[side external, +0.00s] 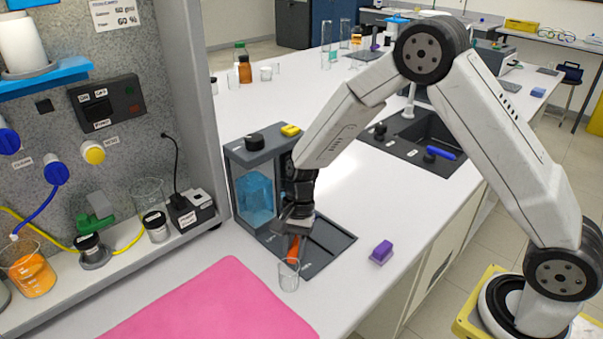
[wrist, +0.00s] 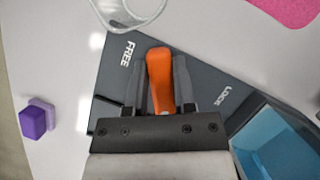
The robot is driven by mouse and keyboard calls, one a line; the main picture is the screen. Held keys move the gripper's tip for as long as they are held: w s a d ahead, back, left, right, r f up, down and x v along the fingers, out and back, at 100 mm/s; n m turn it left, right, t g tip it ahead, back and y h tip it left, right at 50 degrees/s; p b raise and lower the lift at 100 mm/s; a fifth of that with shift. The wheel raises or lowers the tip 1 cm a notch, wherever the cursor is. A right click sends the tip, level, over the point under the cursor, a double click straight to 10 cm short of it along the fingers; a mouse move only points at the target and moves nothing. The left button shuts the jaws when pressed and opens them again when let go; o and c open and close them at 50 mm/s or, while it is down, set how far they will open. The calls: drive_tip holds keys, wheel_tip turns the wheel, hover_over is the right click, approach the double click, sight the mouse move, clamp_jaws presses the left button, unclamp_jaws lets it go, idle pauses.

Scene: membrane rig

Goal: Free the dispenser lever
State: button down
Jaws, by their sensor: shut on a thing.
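The dispenser (side external: 254,190) is a dark grey unit with a blue-tinted clear tank on the white bench. Its orange lever (side external: 293,250) shows just below my gripper (side external: 297,222) in the side view. In the wrist view the orange lever (wrist: 160,78) sits between the two fingers of my gripper (wrist: 159,90), which is shut on it. The lever lies between the printed word FREE on the left and LOCK on the right, a little nearer FREE. The blue tank (wrist: 270,150) is at the lower right there. My gripper hides the lever's lower part.
A clear glass beaker (side external: 289,274) stands close by the lever's end. A purple block (side external: 381,252) is to the right on the bench, and a pink mat (side external: 215,305) lies in front. A sink (side external: 420,135) is behind. The bench right of the dispenser is mostly clear.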

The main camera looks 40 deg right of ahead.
drive_tip(key=shift+c, duration=2.2)
unclamp_jaws()
drive_tip(key=shift+d+r, duration=0.1)
drive_tip(key=shift+r, duration=0.05)
drive_tip(key=shift+v, duration=3.8)
drive_tip(key=s+d+r+n+t+h, duration=0.1)
drive_tip(key=s+d+n+t+h, duration=0.1)
drive_tip(key=s+n, duration=0.4)
drive_tip(key=s+d+r+n+t+h, duration=0.1)
drive_tip(key=s+d+n+t, duration=0.1)
drive_tip(key=s+d+n, duration=0.3)
drive_tip(key=s, duration=0.3)
drive_tip(key=shift+s+d+n+t+h, duration=0.15)
drive_tip(key=shift+s+n+t+h, duration=0.05)
drive_tip(key=shift+n+t+h, duration=0.2)
